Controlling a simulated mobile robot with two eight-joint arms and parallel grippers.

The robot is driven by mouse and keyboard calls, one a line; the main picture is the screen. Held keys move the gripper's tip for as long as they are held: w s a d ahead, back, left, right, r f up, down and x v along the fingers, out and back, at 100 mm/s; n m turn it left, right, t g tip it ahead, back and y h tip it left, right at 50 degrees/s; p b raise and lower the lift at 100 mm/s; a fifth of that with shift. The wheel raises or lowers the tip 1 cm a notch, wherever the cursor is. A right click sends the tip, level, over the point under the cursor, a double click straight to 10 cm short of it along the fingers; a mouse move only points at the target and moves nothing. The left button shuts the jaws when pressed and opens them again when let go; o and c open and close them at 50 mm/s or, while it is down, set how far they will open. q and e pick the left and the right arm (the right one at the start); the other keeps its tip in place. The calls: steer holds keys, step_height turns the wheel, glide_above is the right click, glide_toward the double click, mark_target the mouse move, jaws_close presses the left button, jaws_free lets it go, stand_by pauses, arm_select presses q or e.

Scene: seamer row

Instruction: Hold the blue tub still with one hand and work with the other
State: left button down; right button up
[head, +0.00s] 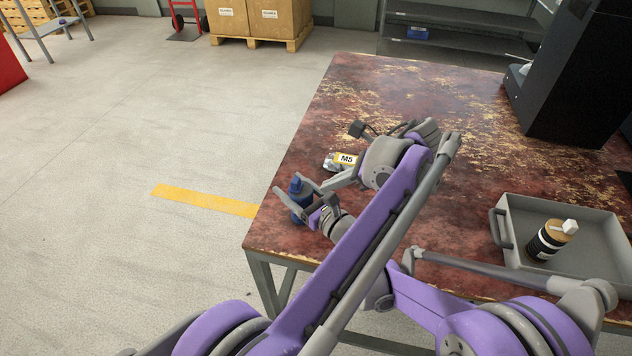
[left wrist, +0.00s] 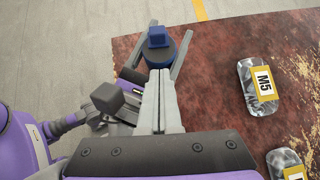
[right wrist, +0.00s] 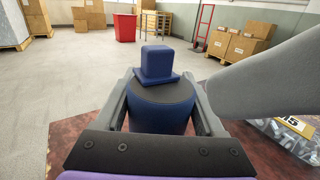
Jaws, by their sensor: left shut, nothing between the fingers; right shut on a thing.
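The blue tub (head: 299,192) stands near the left edge of the worn table. In the right wrist view the tub (right wrist: 160,110) has a dark round top with a square blue knob. My right gripper (head: 301,203) is shut on the tub, one finger on each side of it. My left gripper (head: 326,187) is shut and empty, close beside the tub. In the left wrist view its closed fingers (left wrist: 160,75) point at the tub (left wrist: 158,47), between the right gripper's fingers. I cannot tell if they touch it.
A clear bag labelled M5 (head: 343,161) lies just beyond the grippers; another bag (left wrist: 287,164) shows in the left wrist view. The table's middle is bare.

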arm_select(q)
steer(key=v, duration=0.8)
steer(key=shift+d+r, duration=0.1)
arm_select(e)
steer(key=o, duration=1.5)
